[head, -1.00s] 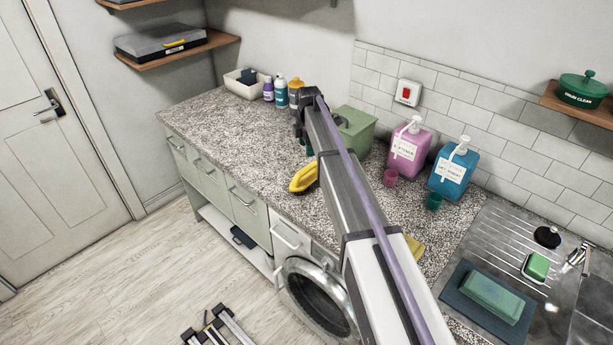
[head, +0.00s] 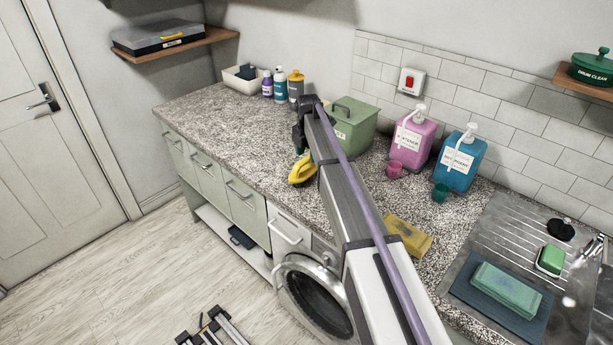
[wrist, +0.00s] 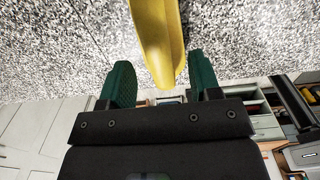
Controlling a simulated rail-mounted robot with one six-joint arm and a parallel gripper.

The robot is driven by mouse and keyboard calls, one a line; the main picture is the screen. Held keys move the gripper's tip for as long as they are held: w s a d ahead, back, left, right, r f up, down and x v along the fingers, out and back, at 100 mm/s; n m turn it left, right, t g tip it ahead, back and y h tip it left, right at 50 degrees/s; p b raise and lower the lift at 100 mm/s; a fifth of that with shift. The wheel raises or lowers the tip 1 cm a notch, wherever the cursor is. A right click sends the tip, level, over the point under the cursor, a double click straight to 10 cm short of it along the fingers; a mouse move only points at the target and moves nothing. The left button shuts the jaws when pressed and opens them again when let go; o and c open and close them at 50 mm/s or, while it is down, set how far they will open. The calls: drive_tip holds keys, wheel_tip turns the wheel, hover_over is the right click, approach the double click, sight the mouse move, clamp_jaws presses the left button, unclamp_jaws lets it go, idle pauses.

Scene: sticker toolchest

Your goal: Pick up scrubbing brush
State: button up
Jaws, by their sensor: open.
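The yellow scrubbing brush (head: 302,170) lies on the speckled worktop near its front edge, partly hidden by my arm in the head view. In the wrist view the brush (wrist: 158,40) shows as a long yellow body coming down from the top of the picture. Its near end reaches into the space between the two green fingers of my gripper (wrist: 160,84). The fingers are apart, with visible gaps on both sides of the brush, and the right gap looks the smaller. I cannot tell the height between the fingers and the brush.
A green box (head: 355,125) stands behind my arm. Pink (head: 411,138) and blue (head: 458,163) pump bottles with small cups stand to the right. A yellow cloth or sponge (head: 408,236) lies beside my arm, near the sink (head: 480,235). The worktop's left part (head: 215,120) is clear.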

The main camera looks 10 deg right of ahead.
sight(308, 157)
wheel_tip(308, 157, down, 4)
drive_tip(key=shift+w+r+b, duration=0.1)
drive_tip(key=shift+r+b, duration=0.1)
drive_tip(key=shift+b, duration=0.7)
drive_tip(key=shift+r, duration=0.3)
clamp_jaws()
drive_tip(key=shift+p, duration=0.3)
wheel_tip(308, 157, up, 10)
drive_tip(key=p, duration=1)
drive_tip(key=shift+r, duration=0.2)
drive_tip(key=shift+f, duration=0.2)
